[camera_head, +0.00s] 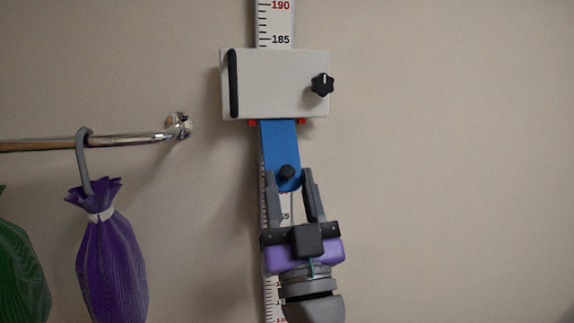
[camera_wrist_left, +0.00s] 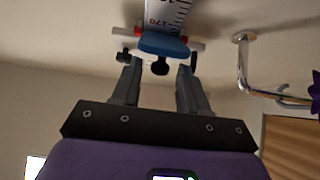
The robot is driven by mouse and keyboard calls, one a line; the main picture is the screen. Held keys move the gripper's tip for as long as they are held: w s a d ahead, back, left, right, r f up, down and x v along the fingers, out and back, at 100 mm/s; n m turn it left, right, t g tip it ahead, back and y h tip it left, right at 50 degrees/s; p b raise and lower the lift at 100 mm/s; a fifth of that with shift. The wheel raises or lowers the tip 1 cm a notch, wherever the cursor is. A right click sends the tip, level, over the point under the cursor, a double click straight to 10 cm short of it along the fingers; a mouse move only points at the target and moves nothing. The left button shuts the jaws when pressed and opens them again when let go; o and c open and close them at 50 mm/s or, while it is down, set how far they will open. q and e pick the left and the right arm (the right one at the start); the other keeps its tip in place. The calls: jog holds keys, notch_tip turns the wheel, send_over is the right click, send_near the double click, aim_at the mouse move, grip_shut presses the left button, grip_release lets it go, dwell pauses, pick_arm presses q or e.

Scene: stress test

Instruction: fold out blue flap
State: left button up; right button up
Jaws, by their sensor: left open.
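The blue flap (camera_head: 279,143) hangs down from the underside of a white slider block (camera_head: 275,84) on a wall-mounted measuring scale. A round black knob (camera_head: 287,171) sits near its lower end. My left gripper (camera_head: 289,174) is below the flap, its two grey fingers open and pointing up, one on each side of the flap's lower end. In the left wrist view the blue flap (camera_wrist_left: 164,44) and its knob (camera_wrist_left: 160,67) appear in the gap between the fingertips. I cannot tell whether either finger touches. My right gripper is not in view.
The slider carries a black bar (camera_head: 233,83) at left and a black star knob (camera_head: 322,84) at right. A chrome rail (camera_head: 120,139) with hanging purple (camera_head: 112,255) and green (camera_head: 20,265) bags is at left. The wall at right is bare.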

aim_at(282, 151)
pick_arm(q)
jog(key=shift+p+x, duration=0.35)
jog(key=shift+x, duration=1.05)
grip_shut()
